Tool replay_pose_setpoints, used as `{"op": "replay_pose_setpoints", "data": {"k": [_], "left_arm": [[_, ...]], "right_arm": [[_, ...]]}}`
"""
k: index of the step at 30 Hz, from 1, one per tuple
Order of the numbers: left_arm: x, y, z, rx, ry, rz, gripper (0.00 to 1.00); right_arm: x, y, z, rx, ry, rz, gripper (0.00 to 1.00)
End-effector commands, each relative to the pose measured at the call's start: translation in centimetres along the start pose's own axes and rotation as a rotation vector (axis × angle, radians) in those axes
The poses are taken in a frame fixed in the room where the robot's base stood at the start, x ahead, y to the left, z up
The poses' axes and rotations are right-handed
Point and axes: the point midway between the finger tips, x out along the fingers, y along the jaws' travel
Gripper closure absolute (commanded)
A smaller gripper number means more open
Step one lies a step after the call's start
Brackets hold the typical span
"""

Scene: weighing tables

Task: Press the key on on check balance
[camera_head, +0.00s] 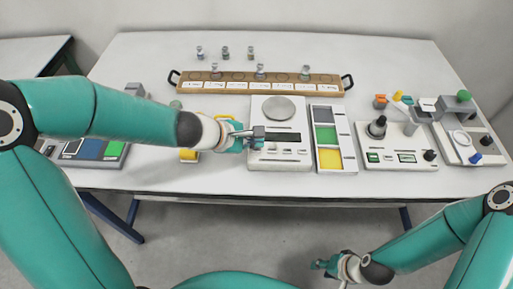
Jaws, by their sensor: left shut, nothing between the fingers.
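A white balance (298,161) stands at the middle of the table, with a round grey pan (279,108), a dark display (291,137) and small keys on its front panel; their labels are too small to read. My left gripper (259,138) comes in from the left and is shut, with nothing in it. Its tips are over the left part of the balance's front panel, beside the display, and hide part of the panel. I cannot tell whether they touch a key. My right gripper (322,265) is low, in front of the table over the floor; its finger opening is unclear.
A wooden rack (345,88) with several small bottles stands behind the balance, with loose bottles (225,53) further back. Devices with knobs (400,163) stand further right; a panel (110,160) is at left.

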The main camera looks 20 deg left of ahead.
Motion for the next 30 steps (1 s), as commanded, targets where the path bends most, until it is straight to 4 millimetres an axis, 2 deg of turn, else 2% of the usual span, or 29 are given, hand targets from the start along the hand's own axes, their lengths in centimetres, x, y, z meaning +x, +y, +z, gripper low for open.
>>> {"op": "replay_pose_setpoints", "data": {"k": [8, 30], "left_arm": [[0.5, -0.4, -0.4, 0.002, 0.0, 0.0, 1.0], [0.8, -0.6, -0.5, 0.001, -0.001, 0.0, 1.0]], "right_arm": [[0.9, 0.3, 0.0, 0.0, 0.0, 0.0, 0.6], [1.2, 0.4, 0.0, 0.0, 0.0, 0.0, 0.6]]}}
